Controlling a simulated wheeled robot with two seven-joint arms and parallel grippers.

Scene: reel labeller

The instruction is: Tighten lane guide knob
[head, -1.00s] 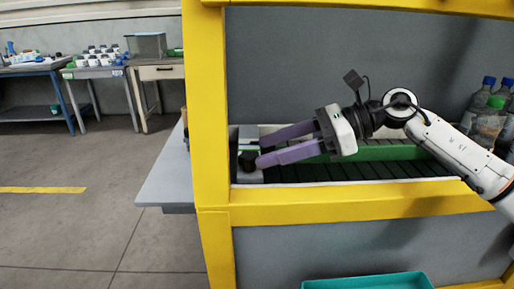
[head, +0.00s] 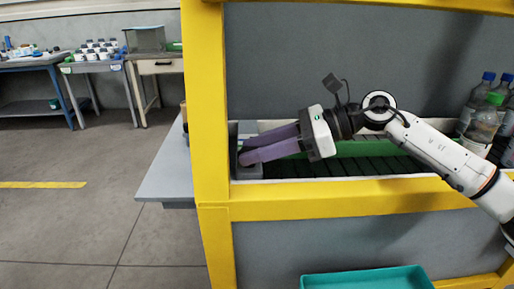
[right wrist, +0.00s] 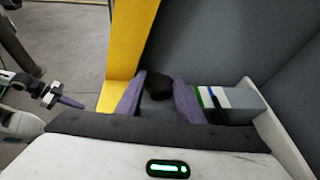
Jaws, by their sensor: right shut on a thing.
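The dark round lane guide knob (right wrist: 159,87) shows in the right wrist view between the two purple fingers of my right gripper (right wrist: 160,80). My right gripper (head: 241,150) is shut on it at the left end of the lane, and its fingers hide most of the knob in the head view. The knob sits by a grey block (head: 247,129). A green lane guide (head: 366,148) runs to the right, behind my gripper. My left gripper (right wrist: 62,98) shows small at the left of the right wrist view; its jaw opening is unclear.
A yellow frame post (head: 205,130) stands just left of the knob, and a yellow rail (head: 340,199) runs in front of the lane. Several bottles (head: 482,122) stand at the right end. A teal tray (head: 365,281) is below.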

